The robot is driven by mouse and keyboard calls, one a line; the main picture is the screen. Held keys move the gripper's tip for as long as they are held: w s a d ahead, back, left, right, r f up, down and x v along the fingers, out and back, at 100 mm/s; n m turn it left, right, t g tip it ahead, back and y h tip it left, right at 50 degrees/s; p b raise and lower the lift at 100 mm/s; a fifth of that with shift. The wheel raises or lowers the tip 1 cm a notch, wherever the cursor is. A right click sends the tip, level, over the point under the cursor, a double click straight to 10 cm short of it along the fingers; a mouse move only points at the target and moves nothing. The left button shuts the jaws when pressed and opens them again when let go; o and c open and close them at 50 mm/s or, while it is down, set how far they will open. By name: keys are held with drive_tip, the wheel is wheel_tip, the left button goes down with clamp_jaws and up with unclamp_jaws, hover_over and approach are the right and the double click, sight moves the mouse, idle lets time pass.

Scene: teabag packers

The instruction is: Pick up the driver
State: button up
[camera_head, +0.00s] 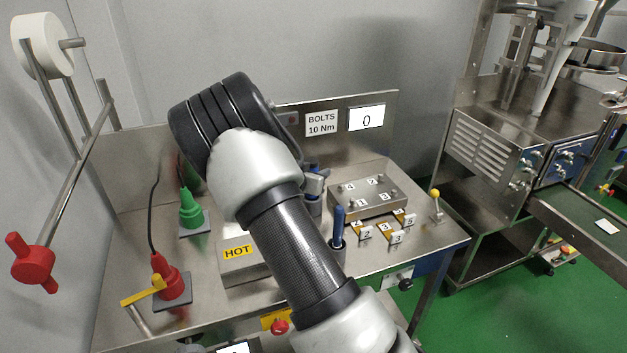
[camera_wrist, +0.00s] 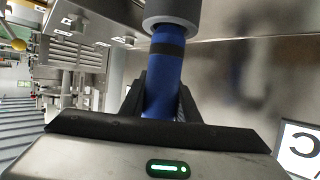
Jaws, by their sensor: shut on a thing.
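The driver shows in the wrist view as a blue grip (camera_wrist: 165,72) with a dark band and a grey collar above it. The black fingers of my gripper (camera_wrist: 161,100) are shut on the blue grip, one on each side. In the head view, the driver (camera_head: 314,183) is a small grey and blue body just right of my arm, largely hidden by it. My fingers are hidden there behind my arm. I cannot tell whether the driver is clear of its support.
Right of the driver are a metal block (camera_head: 362,197) with numbered bolts, a blue-handled tool (camera_head: 338,222) in a cup, and numbered tags. A HOT box (camera_head: 243,262), a green plug (camera_head: 190,210) and a red plug (camera_head: 171,280) are left. A panel (camera_head: 335,145) stands behind.

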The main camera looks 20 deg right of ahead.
wheel_tip(320, 180, up, 10)
drive_tip(key=p, duration=0.2)
drive_tip(key=shift+p, duration=0.4)
drive_tip(key=shift+d+r, duration=0.1)
drive_tip(key=shift+r, duration=0.05)
idle(0.5)
